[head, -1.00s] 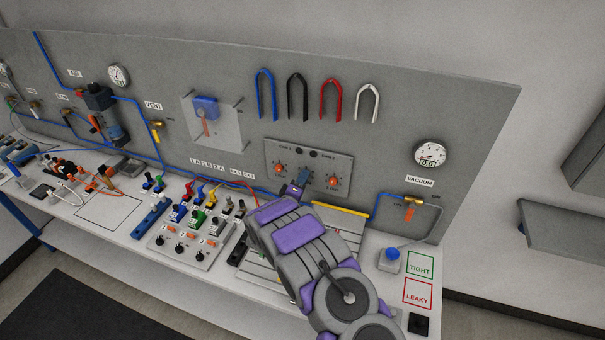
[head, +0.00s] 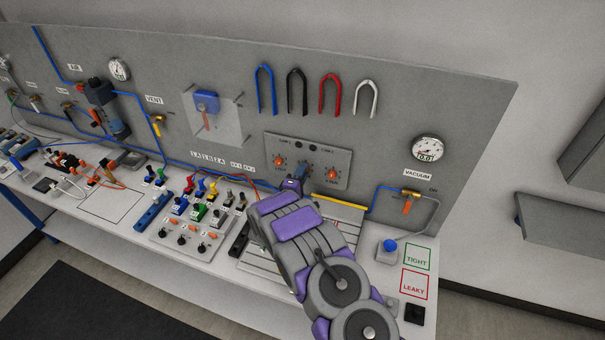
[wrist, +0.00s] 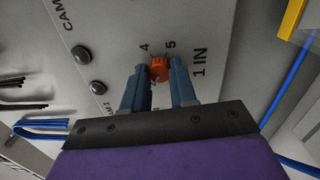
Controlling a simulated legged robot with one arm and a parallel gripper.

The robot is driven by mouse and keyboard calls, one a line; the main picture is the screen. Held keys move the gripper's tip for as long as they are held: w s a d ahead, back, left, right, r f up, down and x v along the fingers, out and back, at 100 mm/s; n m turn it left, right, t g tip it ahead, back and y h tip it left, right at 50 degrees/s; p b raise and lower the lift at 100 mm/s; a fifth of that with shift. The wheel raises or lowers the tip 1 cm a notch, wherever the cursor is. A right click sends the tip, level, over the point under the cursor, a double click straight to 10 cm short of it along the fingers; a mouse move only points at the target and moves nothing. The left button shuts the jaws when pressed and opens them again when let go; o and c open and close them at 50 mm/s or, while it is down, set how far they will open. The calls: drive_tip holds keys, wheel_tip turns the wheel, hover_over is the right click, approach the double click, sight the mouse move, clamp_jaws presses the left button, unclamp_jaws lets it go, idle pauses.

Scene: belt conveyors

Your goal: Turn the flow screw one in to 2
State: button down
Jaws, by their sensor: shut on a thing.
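The flow screw one in is an orange knob (wrist: 159,68) on a grey panel (wrist: 205,25), with "1 IN" printed beside it in the wrist view. The digits 4 and 5 show by the knob; other scale marks are hidden by my fingers or too small. My gripper (wrist: 159,85) is shut on the knob, one blue finger on each side. A small dark mark shows on the knob, but I cannot tell which number it points to.
A yellow bar (head: 340,202) lies below the panel on the right. Valve levers, switches (head: 200,213) and cables crowd the bench to the left. The vacuum gauge (head: 428,150) and an orange-handled valve (head: 408,206) are at the right. Coloured forks (head: 330,94) hang above.

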drive_tip(key=shift+a+f, duration=0.15)
drive_tip(key=shift+f, duration=0.05)
drive_tip(key=c, duration=1.3)
unclamp_jaws()
drive_tip(key=o, duration=0.4)
drive_tip(key=shift+a, duration=0.2)
drive_tip(key=shift+d, duration=0.1)
drive_tip(key=r+v, duration=0.1)
drive_tip(key=v, duration=1.6)
drive_tip(key=shift+a+f+b, duration=0.25)
drive_tip(key=shift+f+b, duration=0.2)
